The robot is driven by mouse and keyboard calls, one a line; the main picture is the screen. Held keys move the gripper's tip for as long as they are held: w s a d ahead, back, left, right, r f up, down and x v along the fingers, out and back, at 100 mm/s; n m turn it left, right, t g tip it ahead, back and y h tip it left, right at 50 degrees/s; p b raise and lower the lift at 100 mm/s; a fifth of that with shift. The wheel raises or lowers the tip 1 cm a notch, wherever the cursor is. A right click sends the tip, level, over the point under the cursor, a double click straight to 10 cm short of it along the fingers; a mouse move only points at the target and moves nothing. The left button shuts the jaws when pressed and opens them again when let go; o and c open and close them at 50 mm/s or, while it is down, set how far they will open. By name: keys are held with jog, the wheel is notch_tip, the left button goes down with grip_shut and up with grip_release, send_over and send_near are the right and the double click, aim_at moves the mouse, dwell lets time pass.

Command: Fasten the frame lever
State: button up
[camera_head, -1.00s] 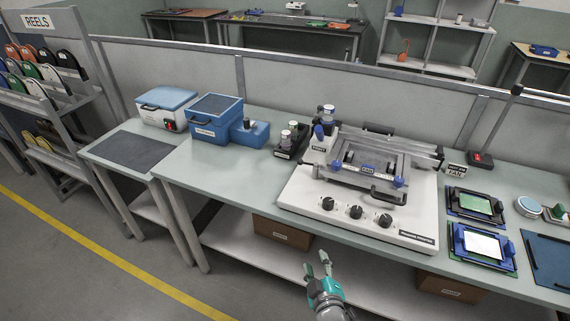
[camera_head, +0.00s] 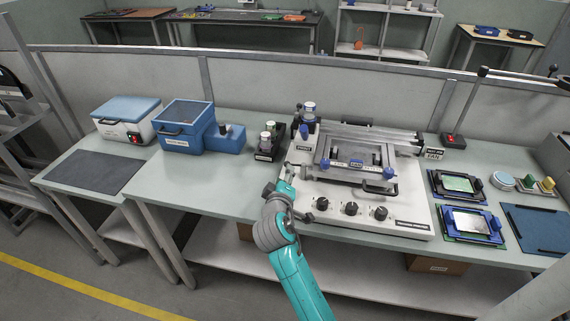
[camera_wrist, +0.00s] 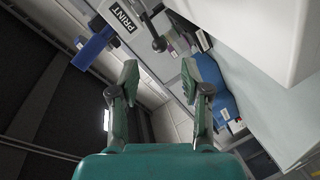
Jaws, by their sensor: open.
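The white printer (camera_head: 410,218) stands on the bench with a grey frame (camera_head: 345,178) lying flat on top. Small blue clamps (camera_head: 388,172) sit at the frame's front edge, and a black handle juts out in front. A blue lever-like part (camera_head: 304,131) is at the printer's back left; a blue part (camera_wrist: 95,47) beside the PRINT label shows in the wrist view. I cannot tell which of these is the frame lever. My gripper (camera_head: 292,168) is open and empty, by the printer's left side. In the wrist view its two fingers (camera_wrist: 164,75) are apart with nothing between them.
A black holder with bottles (camera_head: 268,145) stands left of the printer, with a blue box (camera_head: 184,126) further left. Blue-framed trays (camera_head: 472,224) lie at right. The bench's front left strip (camera_head: 215,185) is clear.

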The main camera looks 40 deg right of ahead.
aim_at(287, 163)
jog(key=x, duration=0.8)
grip_shut()
